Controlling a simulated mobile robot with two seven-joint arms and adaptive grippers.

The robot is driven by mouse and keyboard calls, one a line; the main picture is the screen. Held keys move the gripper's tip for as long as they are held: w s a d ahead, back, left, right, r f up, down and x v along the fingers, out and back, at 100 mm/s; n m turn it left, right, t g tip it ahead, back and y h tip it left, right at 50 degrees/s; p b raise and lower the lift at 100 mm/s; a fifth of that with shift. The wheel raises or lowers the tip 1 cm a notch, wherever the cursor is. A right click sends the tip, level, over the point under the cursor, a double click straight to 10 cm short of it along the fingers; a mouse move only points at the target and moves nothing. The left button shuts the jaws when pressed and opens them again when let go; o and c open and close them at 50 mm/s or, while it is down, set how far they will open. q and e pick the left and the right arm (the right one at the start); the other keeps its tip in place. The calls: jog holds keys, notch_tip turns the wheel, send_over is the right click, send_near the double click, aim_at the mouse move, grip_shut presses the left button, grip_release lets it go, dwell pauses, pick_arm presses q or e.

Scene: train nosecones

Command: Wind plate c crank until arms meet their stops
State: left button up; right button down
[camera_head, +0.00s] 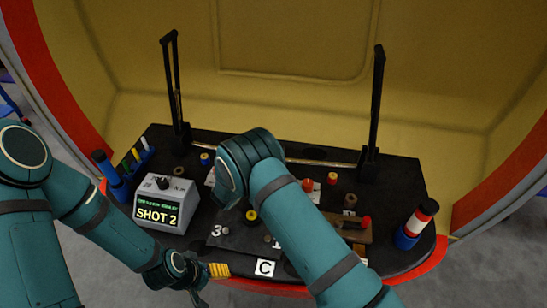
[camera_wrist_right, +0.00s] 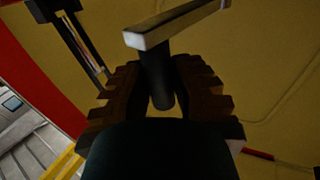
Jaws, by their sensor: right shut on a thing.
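In the right wrist view, my right gripper (camera_wrist_right: 160,92) has its ribbed fingers closed around the dark round grip (camera_wrist_right: 156,65) of a crank. The pale crank bar (camera_wrist_right: 180,22) runs across above that grip. In the head view my right arm hides this gripper and the crank. A white card marked C (camera_head: 265,268) lies at the table's front. Two tall black arms stand upright at the back, one on the left (camera_head: 174,90) and one on the right (camera_head: 377,110). My left gripper (camera_head: 207,283) is low at the front left; its opening is unclear.
A grey box reading SHOT 2 (camera_head: 163,204) stands at the left of the black table (camera_head: 398,178). A blue cylinder (camera_head: 110,175) and colored pegs are beside it. A red, white and blue cylinder (camera_head: 416,225) stands at the right. Small round pieces lie mid-table.

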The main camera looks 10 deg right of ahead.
jog(key=shift+w+a+r, duration=0.1)
jog(key=shift+w+a, duration=0.05)
jog(key=shift+a, duration=0.55)
jog(key=c, duration=0.9)
grip_release()
jog(key=shift+c, duration=0.2)
jog(key=shift+o, duration=0.8)
jog(key=shift+w+a, duration=0.15)
jog(key=shift+a, duration=0.1)
pick_arm(q)
jog(key=shift+a, duration=0.1)
pick_arm(e)
jog(key=v, duration=1.2)
jog(key=shift+d, duration=0.1)
jog(key=shift+r, duration=0.1)
